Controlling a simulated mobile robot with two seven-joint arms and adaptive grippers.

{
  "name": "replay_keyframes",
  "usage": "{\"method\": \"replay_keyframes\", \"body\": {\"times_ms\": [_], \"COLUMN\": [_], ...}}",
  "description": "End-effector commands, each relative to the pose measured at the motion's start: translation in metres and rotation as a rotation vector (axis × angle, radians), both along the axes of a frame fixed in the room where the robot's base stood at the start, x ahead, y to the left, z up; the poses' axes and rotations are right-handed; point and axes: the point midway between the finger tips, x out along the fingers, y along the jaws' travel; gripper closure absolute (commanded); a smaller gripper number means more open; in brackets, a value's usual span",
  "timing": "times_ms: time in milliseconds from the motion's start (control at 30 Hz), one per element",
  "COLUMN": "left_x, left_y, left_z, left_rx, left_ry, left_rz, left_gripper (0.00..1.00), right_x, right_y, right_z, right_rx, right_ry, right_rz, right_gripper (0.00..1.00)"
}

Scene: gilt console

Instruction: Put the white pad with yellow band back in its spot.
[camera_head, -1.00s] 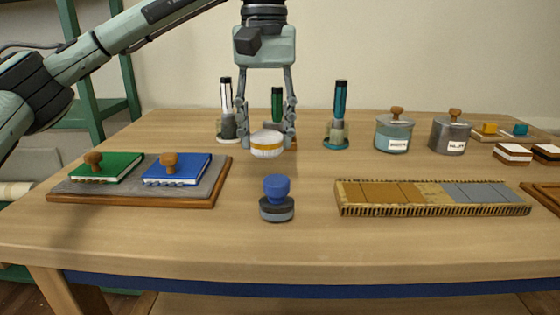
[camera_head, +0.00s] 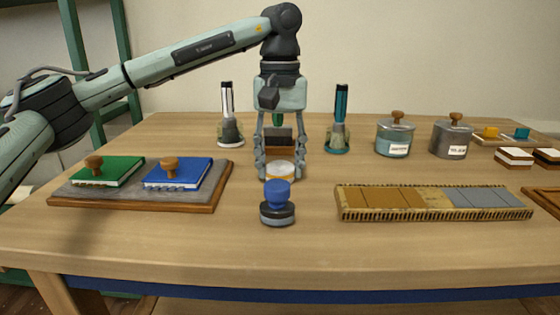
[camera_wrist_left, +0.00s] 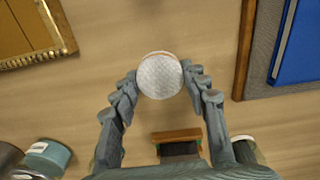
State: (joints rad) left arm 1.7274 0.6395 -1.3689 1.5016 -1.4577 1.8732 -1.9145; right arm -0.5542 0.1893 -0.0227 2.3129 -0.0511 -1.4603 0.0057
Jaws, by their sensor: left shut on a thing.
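The white pad with yellow band (camera_head: 281,168) is a short round piece with a white top. It is between the fingers of my left gripper (camera_head: 280,172), which is shut on it. In the left wrist view the pad's pale round face (camera_wrist_left: 160,76) sits between the fingertips (camera_wrist_left: 160,80). In the head view the blue-knobbed stamp (camera_head: 277,203) stands just in front of the pad and overlaps its lower edge. I cannot tell how far the pad is above the table. My right gripper is not in view.
A board (camera_head: 215,197) with green and blue pads is at left. A long gilt tray (camera_head: 433,212) with brown and grey tiles is at right. Behind stand a white-and-black holder (camera_head: 227,115), a teal-handled holder (camera_head: 338,120) and lidded jars (camera_head: 395,140). The front table strip is bare.

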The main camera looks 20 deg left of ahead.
Motion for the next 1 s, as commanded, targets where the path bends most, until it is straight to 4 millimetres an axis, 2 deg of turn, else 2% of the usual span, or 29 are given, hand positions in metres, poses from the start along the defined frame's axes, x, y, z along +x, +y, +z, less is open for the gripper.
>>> {"method": "replay_keyframes", "body": {"times_ms": [33, 67, 233, 500, 633, 767, 933, 1000], "left_x": [0.0, 0.0, 0.0, 0.0, 0.001, 0.001, 0.001, 0.001], "left_y": [0.0, 0.0, 0.0, 0.0, 0.0, -0.001, -0.001, 0.0], "left_z": [-0.003, -0.003, -0.002, -0.001, 0.008, 0.031, 0.07, 0.085], "left_rx": [0.0, 0.0, 0.0, 0.0, -0.001, -0.002, -0.002, 0.0], "left_ry": [0.001, 0.001, 0.0, 0.0, -0.003, -0.004, -0.003, -0.003], "left_rz": [0.0, 0.0, 0.0, 0.0, 0.001, 0.0, 0.0, 0.001], "left_gripper": [0.83, 0.55, 0.35, 0.35, 0.35, 0.35, 0.35, 0.35], "right_x": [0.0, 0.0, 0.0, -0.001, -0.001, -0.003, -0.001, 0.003], "right_y": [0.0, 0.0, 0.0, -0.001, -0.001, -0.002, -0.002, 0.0], "right_z": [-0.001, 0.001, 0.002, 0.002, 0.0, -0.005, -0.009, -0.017], "right_rx": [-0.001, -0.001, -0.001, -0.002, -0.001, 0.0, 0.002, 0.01], "right_ry": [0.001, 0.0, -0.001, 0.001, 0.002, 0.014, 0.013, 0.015], "right_rz": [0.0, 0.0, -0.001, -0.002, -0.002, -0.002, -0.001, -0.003], "right_gripper": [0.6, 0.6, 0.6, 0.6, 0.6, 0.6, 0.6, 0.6]}}
